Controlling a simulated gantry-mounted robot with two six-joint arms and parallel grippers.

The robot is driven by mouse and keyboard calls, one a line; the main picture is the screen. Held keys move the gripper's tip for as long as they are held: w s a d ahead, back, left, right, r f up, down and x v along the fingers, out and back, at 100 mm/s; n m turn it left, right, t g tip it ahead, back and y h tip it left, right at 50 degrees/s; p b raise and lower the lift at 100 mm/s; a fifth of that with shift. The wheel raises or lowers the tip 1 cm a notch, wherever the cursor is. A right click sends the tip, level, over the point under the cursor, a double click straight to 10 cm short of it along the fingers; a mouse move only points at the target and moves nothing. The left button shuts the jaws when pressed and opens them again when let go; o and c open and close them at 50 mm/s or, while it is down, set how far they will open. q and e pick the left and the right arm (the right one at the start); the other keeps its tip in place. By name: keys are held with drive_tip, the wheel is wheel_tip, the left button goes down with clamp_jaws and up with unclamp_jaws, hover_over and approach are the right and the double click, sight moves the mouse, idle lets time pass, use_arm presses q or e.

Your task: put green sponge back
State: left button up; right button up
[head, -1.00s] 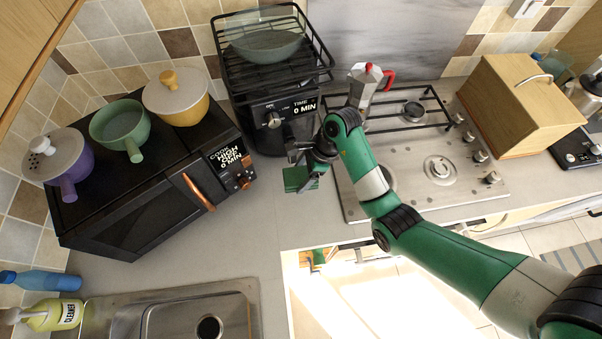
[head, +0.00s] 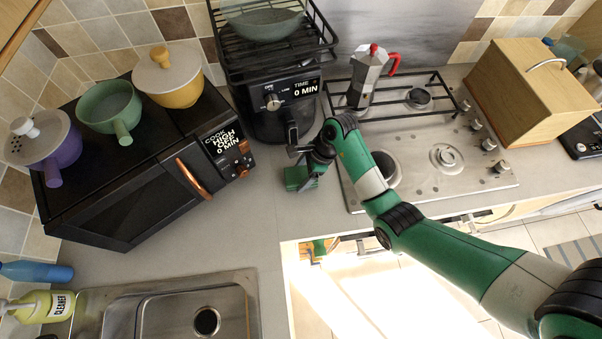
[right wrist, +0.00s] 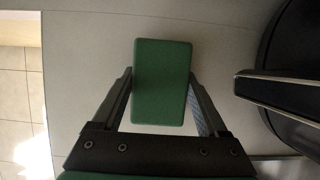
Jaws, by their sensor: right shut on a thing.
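The green sponge (head: 299,178) is on or just above the grey counter, in front of the black air fryer. I cannot tell whether it touches the counter. My right gripper (head: 306,172) is shut on it. In the right wrist view the sponge (right wrist: 162,80) sits between the two fingers (right wrist: 161,98), a flat green block reaching past their tips. My left gripper is not in view.
The air fryer (head: 285,115) stands close behind the gripper, its handle jutting forward. The stove (head: 425,165) with a moka pot (head: 366,75) is to the right. The microwave (head: 130,190) with pots is left. A sink (head: 165,310) lies front left, with bare counter (head: 240,225) between.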

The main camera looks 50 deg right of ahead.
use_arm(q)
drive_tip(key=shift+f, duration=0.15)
use_arm(e)
drive_tip(key=shift+f, duration=0.4)
